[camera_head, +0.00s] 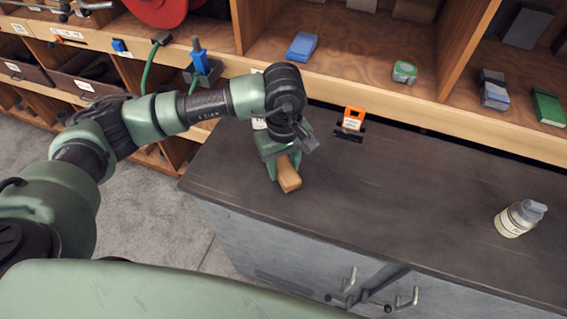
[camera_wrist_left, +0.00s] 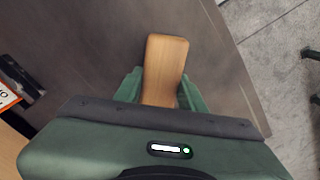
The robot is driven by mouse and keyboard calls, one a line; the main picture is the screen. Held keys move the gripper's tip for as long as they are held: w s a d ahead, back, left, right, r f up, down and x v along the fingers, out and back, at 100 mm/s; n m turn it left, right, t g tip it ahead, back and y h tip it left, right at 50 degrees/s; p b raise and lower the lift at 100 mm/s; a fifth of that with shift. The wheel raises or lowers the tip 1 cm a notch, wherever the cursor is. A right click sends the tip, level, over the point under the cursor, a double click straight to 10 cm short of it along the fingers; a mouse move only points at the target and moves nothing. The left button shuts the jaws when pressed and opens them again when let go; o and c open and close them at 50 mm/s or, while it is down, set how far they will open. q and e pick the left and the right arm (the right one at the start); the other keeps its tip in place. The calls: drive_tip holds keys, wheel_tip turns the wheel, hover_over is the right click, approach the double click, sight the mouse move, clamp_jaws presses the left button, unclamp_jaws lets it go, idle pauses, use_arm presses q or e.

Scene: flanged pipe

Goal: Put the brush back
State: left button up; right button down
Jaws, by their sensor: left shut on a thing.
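The brush shows as a tan wooden handle (camera_head: 288,176) over the dark bench top, near its left end. My left gripper (camera_head: 278,164) points down and is shut on this wooden piece. In the left wrist view the brush's handle (camera_wrist_left: 165,68) sticks out between the green fingers. The rest of the brush is hidden by the gripper, and no bristles show. I cannot tell whether the brush touches the bench. My right gripper is in neither view.
An orange-and-white tag holder (camera_head: 352,119) stands at the bench's back edge, right of my gripper. A white bottle (camera_head: 516,221) stands at the right. Wooden shelves (camera_head: 345,70) hold a blue box (camera_head: 301,46) and a green tape measure (camera_head: 404,72). The middle of the bench (camera_head: 400,190) is clear.

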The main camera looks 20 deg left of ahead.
sight(284, 166)
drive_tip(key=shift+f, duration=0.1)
use_arm(q)
drive_tip(key=shift+f+b, duration=0.2)
drive_tip(key=shift+b, duration=0.1)
drive_tip(key=o, duration=1.2)
drive_tip(key=shift+r, duration=0.1)
drive_tip(key=shift+o, duration=0.6)
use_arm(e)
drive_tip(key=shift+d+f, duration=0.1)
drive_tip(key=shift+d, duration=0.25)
use_arm(q)
drive_tip(key=shift+r+p, duration=0.25)
drive_tip(key=shift+p, duration=0.15)
drive_tip(key=shift+w+r+b, duration=0.1)
drive_tip(key=shift+r+b, duration=0.15)
drive_tip(key=shift+b, duration=0.05)
wheel_tip(284, 166, up, 11)
drive_tip(key=b, duration=0.2)
drive_tip(key=shift+r, duration=0.15)
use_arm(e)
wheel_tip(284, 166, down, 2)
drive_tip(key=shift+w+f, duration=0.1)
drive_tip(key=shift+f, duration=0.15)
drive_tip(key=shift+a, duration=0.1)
